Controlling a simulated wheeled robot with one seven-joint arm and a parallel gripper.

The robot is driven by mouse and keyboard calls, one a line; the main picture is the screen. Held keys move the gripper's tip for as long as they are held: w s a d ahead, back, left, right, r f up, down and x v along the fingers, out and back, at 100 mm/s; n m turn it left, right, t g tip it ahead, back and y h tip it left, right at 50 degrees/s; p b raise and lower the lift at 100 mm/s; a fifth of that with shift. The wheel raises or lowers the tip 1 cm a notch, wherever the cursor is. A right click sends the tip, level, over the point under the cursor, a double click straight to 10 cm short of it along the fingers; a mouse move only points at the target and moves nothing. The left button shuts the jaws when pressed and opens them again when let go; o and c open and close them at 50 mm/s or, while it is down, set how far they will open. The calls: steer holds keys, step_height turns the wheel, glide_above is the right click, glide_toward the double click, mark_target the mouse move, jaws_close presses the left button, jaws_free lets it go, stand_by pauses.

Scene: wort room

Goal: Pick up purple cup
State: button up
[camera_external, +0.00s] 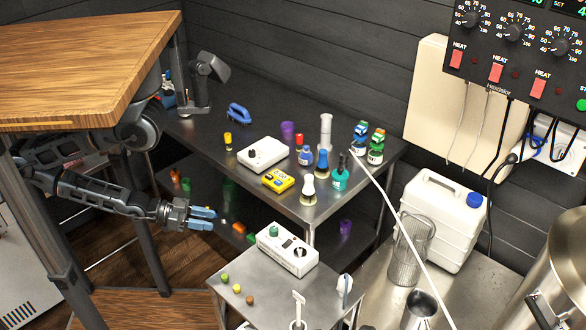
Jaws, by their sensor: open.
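A purple cup (287,130) stands on the dark tabletop toward its back middle, behind the white box. Another purple object (345,228), perhaps a cup, shows on the lower shelf at the right. A further small purple shape is by the back left items, too small to tell. My gripper (204,217) has blue fingers and points right, left of the table's front edge and below its top. It is open and empty, well apart from both purple things.
The dark table (215,135) holds a white box (263,154), a yellow meter (278,180), a blue handle (239,112) and several bottles and brushes. A lower steel table (240,285) carries a white device (287,250). A wooden tabletop (85,60) overhangs my arm.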

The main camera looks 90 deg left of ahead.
steer(key=shift+o, duration=0.2)
steer(key=o, duration=0.8)
